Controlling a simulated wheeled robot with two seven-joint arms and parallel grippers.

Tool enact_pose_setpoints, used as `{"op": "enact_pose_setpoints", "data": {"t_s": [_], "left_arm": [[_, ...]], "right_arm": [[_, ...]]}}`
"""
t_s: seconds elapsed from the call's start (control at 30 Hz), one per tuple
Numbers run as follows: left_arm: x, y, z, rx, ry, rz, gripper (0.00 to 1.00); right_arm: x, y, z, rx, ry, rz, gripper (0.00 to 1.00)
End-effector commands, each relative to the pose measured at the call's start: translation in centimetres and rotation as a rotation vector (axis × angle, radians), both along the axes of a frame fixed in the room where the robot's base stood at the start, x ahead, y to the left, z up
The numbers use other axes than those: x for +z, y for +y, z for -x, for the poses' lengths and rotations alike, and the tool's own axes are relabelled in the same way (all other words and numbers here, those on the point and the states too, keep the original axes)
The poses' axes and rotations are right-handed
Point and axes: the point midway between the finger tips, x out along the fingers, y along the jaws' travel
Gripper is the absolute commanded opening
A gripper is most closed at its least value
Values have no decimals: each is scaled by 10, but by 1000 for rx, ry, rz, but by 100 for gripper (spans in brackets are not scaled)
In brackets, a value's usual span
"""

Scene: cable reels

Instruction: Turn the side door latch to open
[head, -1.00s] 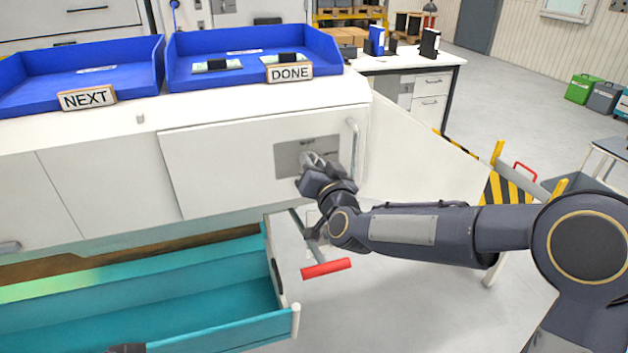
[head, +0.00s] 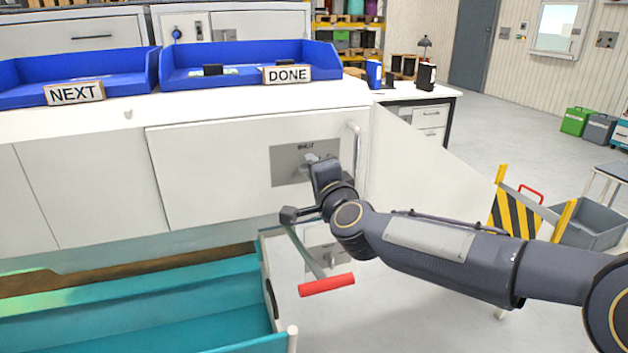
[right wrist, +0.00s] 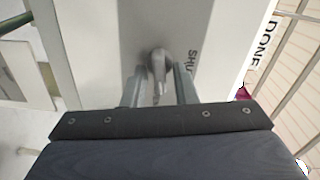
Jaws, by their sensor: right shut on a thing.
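The side door (head: 215,180) is a white panel on the cabinet front, closed as far as I can see. Its grey latch plate (head: 286,165) shows a dark label at the top; the label reads as "SHU…" in the right wrist view, partly hidden. The small grey latch handle (right wrist: 159,64) stands out from the plate between my right fingers. My right gripper (right wrist: 160,88) is shut on the handle. In the head view the gripper covers most of the latch, so its exact angle is unclear. My left gripper is not in view.
A vertical bar handle (head: 356,150) stands just right of the latch. Below are an open teal drawer (head: 130,300) and a red-gripped lever (head: 326,285). Blue trays with NEXT (head: 74,92) and DONE (head: 287,75) signs stand on top. A striped barrier (head: 517,207) is at right.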

Motion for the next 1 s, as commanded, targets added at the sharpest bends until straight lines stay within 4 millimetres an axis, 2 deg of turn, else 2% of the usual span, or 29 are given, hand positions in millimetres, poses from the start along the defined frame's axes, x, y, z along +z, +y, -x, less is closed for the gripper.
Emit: {"op": "enact_pose_setpoints", "data": {"t_s": [0.1,0.33,0.93,0.97,1.0], "left_arm": [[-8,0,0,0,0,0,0],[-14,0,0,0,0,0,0],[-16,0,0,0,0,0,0],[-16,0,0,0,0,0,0],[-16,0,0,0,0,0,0]], "right_arm": [[-2,0,0,-1,21,-69,3],[-2,0,0,0,50,-154,3],[-1,0,0,-1,62,-188,3],[-1,0,0,-1,62,-188,28],[-1,0,0,-1,61,-188,33]]}}
